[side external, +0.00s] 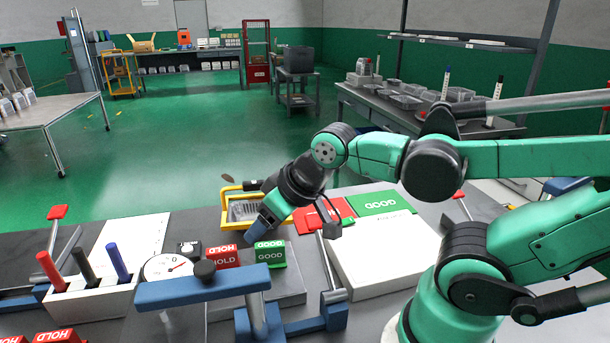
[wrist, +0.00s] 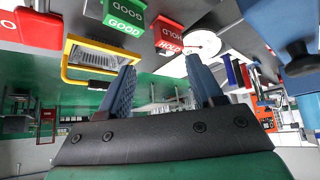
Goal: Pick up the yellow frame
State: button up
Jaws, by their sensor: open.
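The yellow frame (side external: 225,211) stands at the far edge of the bench in the side external view, around a shiny foil tray (side external: 243,211). My gripper (side external: 266,222) partly covers its right side there. In the wrist view the yellow frame (wrist: 67,62) shows at the upper left with the foil tray (wrist: 98,56) inside it. My gripper (wrist: 160,68) is open, its two blue fingers apart with nothing held between them. The frame lies to the left of the left finger in that view, not between the fingers. I cannot tell whether a finger touches it.
Green GOOD blocks (side external: 269,255) and red HOLD blocks (side external: 222,257) stand near my gripper. A round dial (side external: 167,267), a blue clamp fixture (side external: 203,288) and a pen holder (side external: 90,300) are to the left. A white box (side external: 388,255) lies to the right.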

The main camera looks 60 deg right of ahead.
dwell(0.4)
notch_tip(320, 180, up, 5)
jog(key=w+d+n+y, duration=0.45)
jog(key=w+d, duration=0.35)
jog(key=w, duration=0.2)
jog(key=d+n+t+y, duration=0.1)
jog(key=d, duration=0.2)
jog(key=w+d+f+n+t+y, duration=0.1)
jog(key=d+y, duration=0.1)
jog(key=d, duration=0.2)
jog(key=d+n+t+y, duration=0.1)
jog(key=d, duration=0.3)
jog(key=shift+w+f+n, duration=0.15)
jog(key=shift+f+n, duration=0.1)
jog(key=shift+f, duration=0.15)
send_near(256, 181)
jog(key=x, duration=0.4)
jog(key=shift+w+a, duration=0.25)
jog(key=shift+a, duration=0.05)
jog(key=shift+w+a+f, duration=0.15)
jog(key=shift+f, duration=0.15)
jog(key=shift+x, duration=2.65)
